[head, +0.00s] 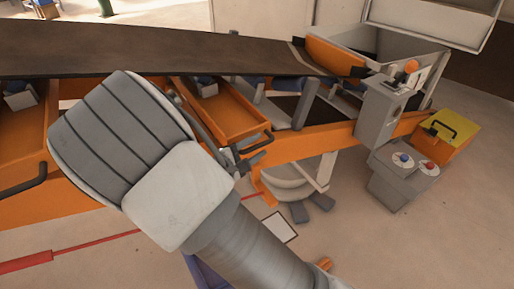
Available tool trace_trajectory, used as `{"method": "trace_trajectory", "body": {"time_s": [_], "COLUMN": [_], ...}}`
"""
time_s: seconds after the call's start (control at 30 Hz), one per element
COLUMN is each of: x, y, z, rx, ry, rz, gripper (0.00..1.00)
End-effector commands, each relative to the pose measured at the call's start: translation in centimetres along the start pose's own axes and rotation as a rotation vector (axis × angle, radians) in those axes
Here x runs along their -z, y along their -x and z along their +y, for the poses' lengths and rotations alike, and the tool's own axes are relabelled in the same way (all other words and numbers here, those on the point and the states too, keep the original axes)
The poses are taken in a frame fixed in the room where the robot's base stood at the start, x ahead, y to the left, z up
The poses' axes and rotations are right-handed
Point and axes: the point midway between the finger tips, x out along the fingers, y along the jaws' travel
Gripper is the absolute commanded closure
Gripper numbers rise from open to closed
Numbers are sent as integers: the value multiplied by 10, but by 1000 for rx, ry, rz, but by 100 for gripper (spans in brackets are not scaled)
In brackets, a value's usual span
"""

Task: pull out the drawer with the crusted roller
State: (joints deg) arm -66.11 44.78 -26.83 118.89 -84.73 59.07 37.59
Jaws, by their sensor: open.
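An orange drawer (228,118) under the dark belt shows its open tray, with a grey and blue roller part (207,87) at its back. Its black handle (257,143) is at the front right. My gripper (240,157) is just beside this handle, open, partly hidden behind my arm; I cannot tell whether it touches. A second orange drawer (20,128) stands at the left with a black handle (24,178) and a similar roller part (20,93). I cannot make out crust on either roller.
The dark conveyor belt (150,52) runs above the drawers. A grey control post (378,112), a button box (405,170) and a yellow-topped orange box (448,135) stand at the right. A white bin (290,183) sits beneath the frame. The floor in front is mostly clear.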

Motion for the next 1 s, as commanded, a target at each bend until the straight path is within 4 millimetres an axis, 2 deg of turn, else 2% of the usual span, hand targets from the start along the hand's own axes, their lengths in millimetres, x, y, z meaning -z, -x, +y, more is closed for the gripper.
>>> {"method": "trace_trajectory", "body": {"time_s": [0.37, 0.6, 0.63, 1.0], "x": [0, 0, 0, 0], "y": [-5, -5, -5, -5], "z": [0, 0, 0, 0], "rx": [0, 0, 0, 0], "ry": [0, 0, 0, 0], "rz": [0, 0, 0, 0], "gripper": [55, 98, 100, 100]}}
